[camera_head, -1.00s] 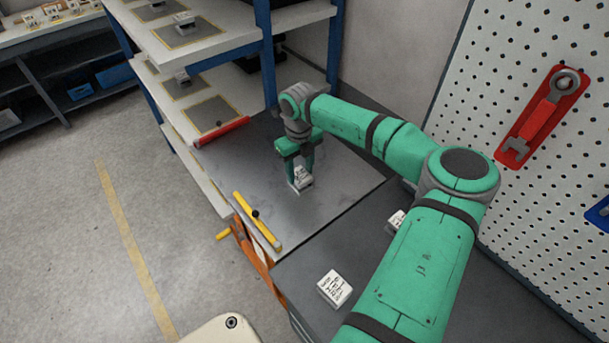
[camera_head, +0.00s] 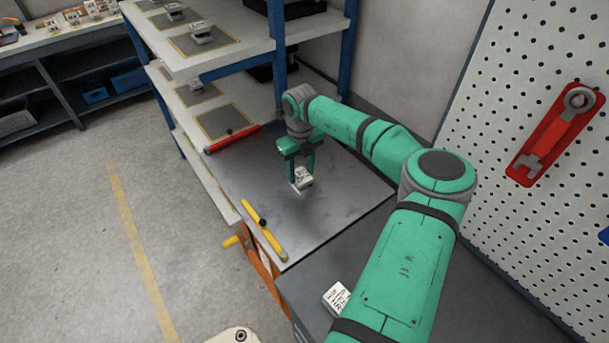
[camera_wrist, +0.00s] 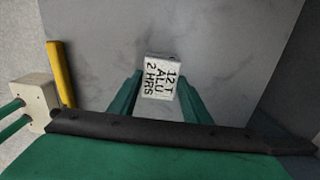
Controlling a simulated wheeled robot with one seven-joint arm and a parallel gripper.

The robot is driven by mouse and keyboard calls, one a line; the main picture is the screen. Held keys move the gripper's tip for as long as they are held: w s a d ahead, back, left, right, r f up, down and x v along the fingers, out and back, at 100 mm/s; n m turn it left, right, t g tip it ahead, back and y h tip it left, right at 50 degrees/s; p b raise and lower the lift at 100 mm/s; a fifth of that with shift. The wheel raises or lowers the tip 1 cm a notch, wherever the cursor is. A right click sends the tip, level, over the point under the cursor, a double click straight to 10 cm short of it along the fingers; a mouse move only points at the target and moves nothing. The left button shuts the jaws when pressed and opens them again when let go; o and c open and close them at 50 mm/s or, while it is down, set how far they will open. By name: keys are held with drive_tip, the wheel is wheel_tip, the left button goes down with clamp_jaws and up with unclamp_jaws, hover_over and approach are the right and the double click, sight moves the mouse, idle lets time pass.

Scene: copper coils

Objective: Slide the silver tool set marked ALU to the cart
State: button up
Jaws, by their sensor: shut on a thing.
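The silver tool set (camera_wrist: 160,77) has a white label reading "12 T ALU 2 HRS" in the wrist view. In the head view the same set (camera_head: 303,178) is on or just above the grey metal top of the cart (camera_head: 345,207); I cannot tell whether it touches. My gripper (camera_head: 301,172) points down with its fingers shut on the set's sides. In the wrist view the gripper's two green fingers (camera_wrist: 158,92) flank the set.
A yellow bar (camera_head: 264,230) and a red bar (camera_head: 232,139) edge the cart top. Shelves (camera_head: 212,58) with similar sets stand behind. Another white-labelled block (camera_head: 336,297) sits on the dark bench in front. A pegboard is right. The cart top around the set is clear.

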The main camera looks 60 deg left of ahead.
drive_tip(key=shift+a, duration=3.65)
drive_tip(key=o, duration=1.1)
drive_tip(key=shift+r, duration=0.1)
drive_tip(key=shift+r, duration=2.4)
drive_tip(key=shift+w, duration=0.1)
